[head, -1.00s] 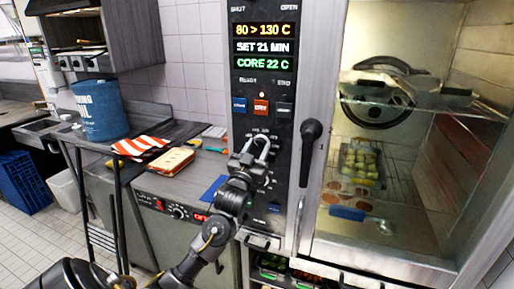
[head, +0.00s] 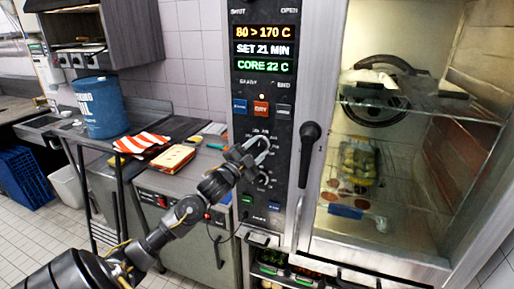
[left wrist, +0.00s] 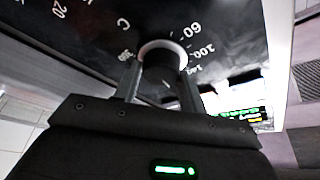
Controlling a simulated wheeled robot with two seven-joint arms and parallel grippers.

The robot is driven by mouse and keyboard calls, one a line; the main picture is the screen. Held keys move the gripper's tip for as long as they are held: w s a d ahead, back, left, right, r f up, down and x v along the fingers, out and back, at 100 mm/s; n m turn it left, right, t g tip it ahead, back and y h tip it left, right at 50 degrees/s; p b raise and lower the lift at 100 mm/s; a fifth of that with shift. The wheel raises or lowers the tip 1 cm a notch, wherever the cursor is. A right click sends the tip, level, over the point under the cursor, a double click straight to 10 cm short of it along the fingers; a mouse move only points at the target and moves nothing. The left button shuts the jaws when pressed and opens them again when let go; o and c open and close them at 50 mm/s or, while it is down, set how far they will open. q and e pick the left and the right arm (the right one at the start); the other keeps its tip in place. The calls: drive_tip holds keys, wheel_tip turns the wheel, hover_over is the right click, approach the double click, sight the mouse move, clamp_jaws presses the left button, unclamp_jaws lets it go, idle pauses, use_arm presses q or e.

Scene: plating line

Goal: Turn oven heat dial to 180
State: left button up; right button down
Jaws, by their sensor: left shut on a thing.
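The oven's black control panel (head: 291,17) stands in the middle of the head view. Its top display (head: 265,32) reads 80 > 170 C. The heat dial (left wrist: 162,58) shows in the left wrist view as a round knob with a pale rim, with printed numbers such as 60 and 100 around it. My left gripper (head: 252,150) is at the panel, and its two fingers (left wrist: 160,80) are shut on the dial, one on each side. In the head view the gripper mostly hides the dial. My right gripper is not in view.
The oven's black door handle (head: 310,135) is close to the right of my left gripper. Through the glass, racks hold trays of food (head: 358,160). A counter at left holds a blue bucket (head: 100,107) and a red-striped cloth (head: 141,143).

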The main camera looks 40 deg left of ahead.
use_arm(q)
drive_tip(key=shift+a+r+m, duration=0.15)
drive_tip(key=shift+r+m, duration=0.05)
drive_tip(key=shift+m, duration=0.4)
drive_tip(key=o, duration=0.9)
drive_tip(key=shift+o, duration=0.4)
drive_tip(key=shift+w+f, duration=0.25)
drive_tip(key=shift+s+f, duration=0.2)
drive_tip(key=shift+s, duration=0.2)
drive_tip(key=b+v, duration=0.4)
drive_tip(key=v, duration=0.6)
drive_tip(key=shift+r, duration=0.35)
drive_tip(key=shift+s+a+h, duration=0.1)
drive_tip(key=shift+h, duration=0.3)
